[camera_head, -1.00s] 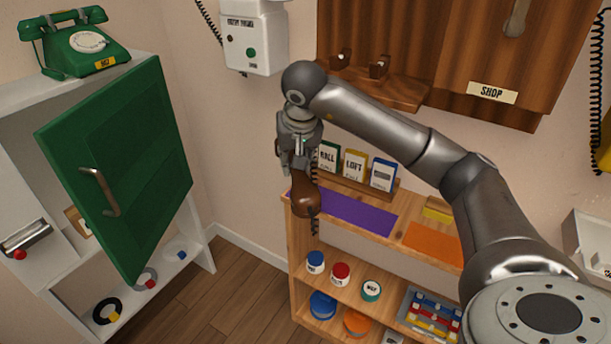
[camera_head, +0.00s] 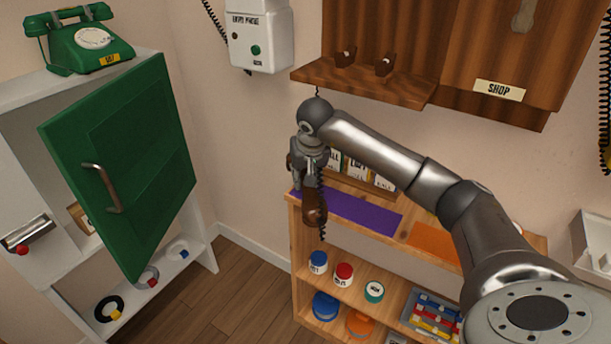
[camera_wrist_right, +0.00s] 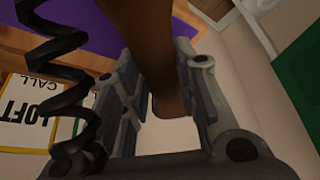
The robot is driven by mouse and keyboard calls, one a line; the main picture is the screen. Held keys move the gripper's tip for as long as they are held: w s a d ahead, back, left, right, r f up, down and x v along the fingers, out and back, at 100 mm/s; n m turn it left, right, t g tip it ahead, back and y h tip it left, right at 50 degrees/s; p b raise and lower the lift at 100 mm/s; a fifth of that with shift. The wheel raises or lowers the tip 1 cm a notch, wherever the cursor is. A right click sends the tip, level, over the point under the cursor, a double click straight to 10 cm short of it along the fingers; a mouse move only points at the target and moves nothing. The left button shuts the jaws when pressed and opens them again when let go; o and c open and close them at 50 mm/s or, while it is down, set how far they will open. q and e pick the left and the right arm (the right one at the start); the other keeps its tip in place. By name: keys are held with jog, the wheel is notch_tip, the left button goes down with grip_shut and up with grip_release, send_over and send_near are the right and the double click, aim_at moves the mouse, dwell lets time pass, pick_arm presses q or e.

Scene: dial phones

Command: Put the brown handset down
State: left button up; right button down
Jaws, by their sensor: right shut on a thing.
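My right gripper (camera_head: 309,178) is shut on the brown handset (camera_head: 316,214) and points down. The handset hangs roughly upright at the left end of the purple mat (camera_head: 362,214), which lies on the wooden shelf top. I cannot tell whether the handset touches the shelf. In the right wrist view the handset (camera_wrist_right: 150,50) runs between the two fingers (camera_wrist_right: 160,120), with a dark coiled cord (camera_wrist_right: 70,73) beside it. The brown wooden wall phone (camera_head: 385,82) has its two cradle pegs empty. My left gripper is out of view.
Upright cards (camera_head: 358,170) stand in a holder behind the mat, partly hidden by my arm. An orange mat (camera_head: 434,240) lies to the right. The open green cabinet door (camera_head: 125,165) is at the left. Small jars (camera_head: 344,272) stand on the lower shelf.

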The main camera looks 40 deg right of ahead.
jog(key=shift+f, duration=0.25)
jog(key=shift+f, duration=0.15)
jog(key=c, duration=1.1)
grip_release()
